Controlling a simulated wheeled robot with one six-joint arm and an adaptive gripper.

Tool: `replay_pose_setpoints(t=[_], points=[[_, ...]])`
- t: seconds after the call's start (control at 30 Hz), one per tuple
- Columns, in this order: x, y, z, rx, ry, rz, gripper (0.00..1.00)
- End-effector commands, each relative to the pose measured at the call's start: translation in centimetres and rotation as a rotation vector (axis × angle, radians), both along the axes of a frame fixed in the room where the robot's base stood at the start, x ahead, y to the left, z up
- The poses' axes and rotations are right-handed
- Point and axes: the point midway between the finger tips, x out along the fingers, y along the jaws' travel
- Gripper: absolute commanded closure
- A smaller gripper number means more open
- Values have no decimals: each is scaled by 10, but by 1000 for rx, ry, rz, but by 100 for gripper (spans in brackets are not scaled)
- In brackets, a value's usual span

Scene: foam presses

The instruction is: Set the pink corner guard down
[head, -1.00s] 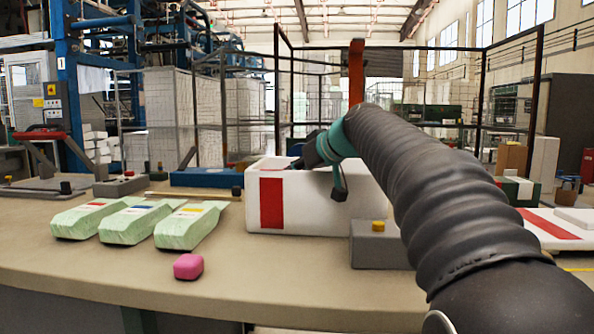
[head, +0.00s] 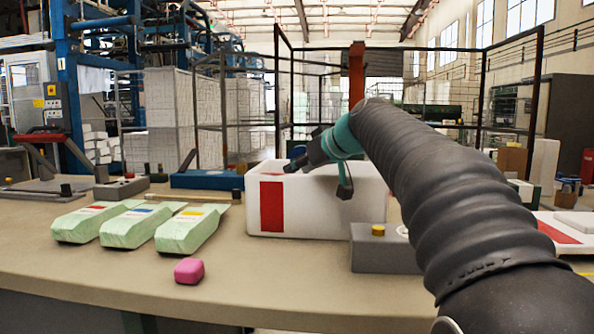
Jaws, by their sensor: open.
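The pink corner guard (head: 189,271) lies on the bench top (head: 120,272) near its front edge, in front of the pale green wrapped packs. My gripper (head: 292,166) is well apart from it, up and to the right, at the open top of a white foam box (head: 340,212) with a red patch. The gripper is open. Its fingertips are small and partly hidden by the box rim, and I cannot see anything held between them.
Several pale green packs (head: 185,231) with coloured labels lie left of the box. A grey control box (head: 385,254) with a yellow button stands at its front right. A blue block (head: 207,180) lies behind. The bench front left is clear.

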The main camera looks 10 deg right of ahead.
Motion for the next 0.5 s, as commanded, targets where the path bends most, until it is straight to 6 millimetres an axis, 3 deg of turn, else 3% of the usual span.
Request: replay_pose_setpoints(t=[0.2, 0.5], points=[[-38, -20, 23, 1, -5, -4, 59], [-74, -38, 45, 0, -3, -3, 59]])
